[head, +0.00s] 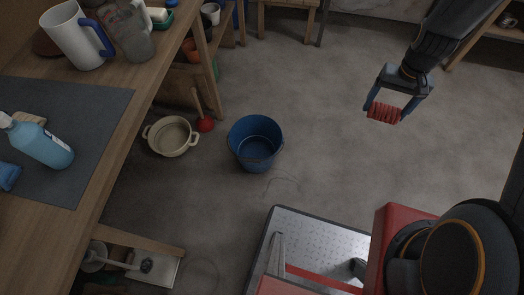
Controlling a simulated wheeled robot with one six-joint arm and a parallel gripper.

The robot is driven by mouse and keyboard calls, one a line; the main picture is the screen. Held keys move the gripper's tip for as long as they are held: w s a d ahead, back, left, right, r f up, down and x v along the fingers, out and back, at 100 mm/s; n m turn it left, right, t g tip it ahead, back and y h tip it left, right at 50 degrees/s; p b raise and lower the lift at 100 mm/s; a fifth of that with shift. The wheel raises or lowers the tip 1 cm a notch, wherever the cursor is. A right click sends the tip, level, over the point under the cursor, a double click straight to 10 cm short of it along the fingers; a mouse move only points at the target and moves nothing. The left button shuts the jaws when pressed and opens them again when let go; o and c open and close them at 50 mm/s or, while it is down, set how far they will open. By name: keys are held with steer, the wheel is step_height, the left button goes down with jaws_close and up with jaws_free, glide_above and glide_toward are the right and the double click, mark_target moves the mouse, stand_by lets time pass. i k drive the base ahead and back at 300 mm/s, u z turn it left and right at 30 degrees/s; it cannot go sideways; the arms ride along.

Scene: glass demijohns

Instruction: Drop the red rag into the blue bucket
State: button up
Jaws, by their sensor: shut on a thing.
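The red rag (383,114) is bunched between the two fingers of my gripper (384,110) at the upper right of the head view. My gripper is shut on it and holds it up over the floor, to the right of the bucket in the picture. The blue bucket (256,143) stands upright on the grey floor near the middle of the view. Its open top faces up, and I see nothing inside it. The rag and the bucket are well apart.
A wooden table (112,150) with a grey mat (95,120), a blue spray bottle (42,143) and jugs fills the left. The floor between gripper and bucket is clear.

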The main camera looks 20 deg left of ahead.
mark_target(260, 155)
steer(key=k, duration=0.75)
steer(key=u, duration=0.95)
steer(key=i, duration=1.05)
steer(key=u, duration=0.05)
